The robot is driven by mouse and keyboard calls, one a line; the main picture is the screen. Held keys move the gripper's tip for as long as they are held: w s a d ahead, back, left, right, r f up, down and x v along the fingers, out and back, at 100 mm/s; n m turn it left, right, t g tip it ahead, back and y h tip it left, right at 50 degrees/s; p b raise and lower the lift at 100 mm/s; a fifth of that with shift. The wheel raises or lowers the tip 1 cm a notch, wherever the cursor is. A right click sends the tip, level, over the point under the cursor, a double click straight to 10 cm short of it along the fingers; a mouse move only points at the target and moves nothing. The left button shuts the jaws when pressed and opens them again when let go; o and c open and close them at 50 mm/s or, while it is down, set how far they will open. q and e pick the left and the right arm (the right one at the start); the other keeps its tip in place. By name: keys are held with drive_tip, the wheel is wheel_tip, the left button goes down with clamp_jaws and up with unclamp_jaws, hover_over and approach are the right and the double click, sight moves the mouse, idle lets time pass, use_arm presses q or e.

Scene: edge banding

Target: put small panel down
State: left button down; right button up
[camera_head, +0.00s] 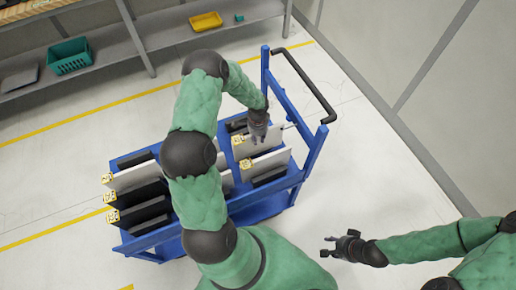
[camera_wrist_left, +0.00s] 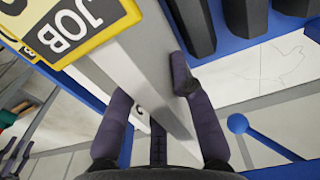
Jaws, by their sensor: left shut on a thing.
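The small panel is a white board with a yellow JOB label at one end; it shows in the left wrist view (camera_wrist_left: 145,50) and among the cart's slots in the head view (camera_head: 270,139). My left gripper (camera_head: 258,140) is shut on the panel's upper edge, with a finger on each side of it in the left wrist view (camera_wrist_left: 153,92). The panel stands on edge over the blue cart (camera_head: 282,186); whether its bottom rests in a slot is hidden. My right gripper (camera_head: 327,246) is open and empty, right of the cart.
Another white panel (camera_head: 270,160) with a yellow label stands close in front. Dark and white panels (camera_head: 140,192) fill the cart's left side. A black handle (camera_head: 308,82) rises at the cart's right end. A grey shelf with a green basket (camera_head: 69,56) stands behind. Floor right of the cart is clear.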

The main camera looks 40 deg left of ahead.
sight(258, 146)
use_arm(q)
wheel_tip(258, 146, down, 6)
drive_tip(key=shift+w+r+b, duration=0.1)
drive_tip(key=shift+r+b, duration=0.05)
drive_tip(key=shift+b, duration=0.45)
drive_tip(key=c, duration=1.1)
unclamp_jaws()
drive_tip(key=shift+r, duration=0.2)
wheel_tip(258, 146, up, 12)
drive_tip(key=p, duration=0.3)
drive_tip(key=shift+f, duration=0.15)
